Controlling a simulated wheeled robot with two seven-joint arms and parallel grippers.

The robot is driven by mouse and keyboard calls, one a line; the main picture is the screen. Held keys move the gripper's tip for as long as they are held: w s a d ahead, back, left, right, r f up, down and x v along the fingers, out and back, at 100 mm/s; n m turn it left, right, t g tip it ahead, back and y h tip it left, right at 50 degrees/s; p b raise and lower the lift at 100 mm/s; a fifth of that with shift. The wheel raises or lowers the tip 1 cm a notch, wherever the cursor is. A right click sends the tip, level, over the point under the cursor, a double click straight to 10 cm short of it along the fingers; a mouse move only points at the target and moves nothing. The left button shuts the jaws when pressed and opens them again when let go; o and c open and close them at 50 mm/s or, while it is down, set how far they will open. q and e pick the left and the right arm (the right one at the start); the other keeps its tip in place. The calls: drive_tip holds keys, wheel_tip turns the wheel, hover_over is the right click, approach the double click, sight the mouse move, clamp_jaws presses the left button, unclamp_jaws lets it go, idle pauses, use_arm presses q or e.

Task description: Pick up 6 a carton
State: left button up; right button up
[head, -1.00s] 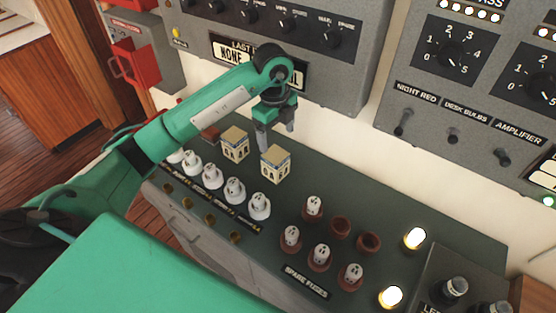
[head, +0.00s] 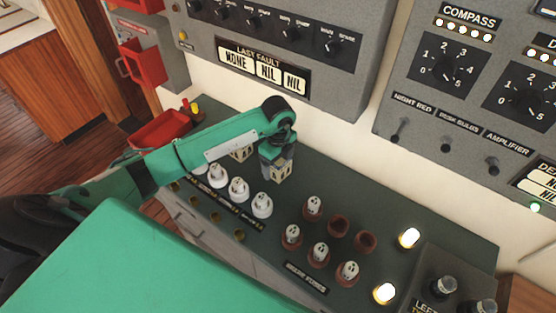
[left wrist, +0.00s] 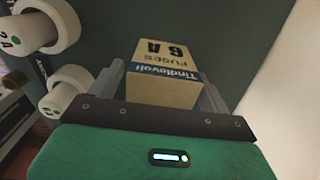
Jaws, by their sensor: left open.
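The 6 A carton (left wrist: 165,77) is a small tan box with a blue band and the words "6 A FUSES Tindevoll" in the left wrist view. In the head view the carton (head: 281,172) stands on the dark green console top. My left gripper (head: 277,160) is over it from above. In the left wrist view the left gripper (left wrist: 162,85) is open, with one finger on each side of the carton; whether they touch it I cannot tell. A second tan carton (head: 240,154) stands to the left, partly hidden behind my left arm. My right gripper is not in view.
White ceramic fuses (head: 238,188) stand in a row left of the carton. Spare fuses (head: 313,206) in brown holders and lit lamps (head: 409,238) are to the right. A red tray (head: 160,130) is at the back left. The grey wall panel (head: 290,50) rises behind.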

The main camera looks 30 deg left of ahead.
use_arm(q)
drive_tip(key=shift+f, duration=1)
drive_tip(key=c, duration=1.3)
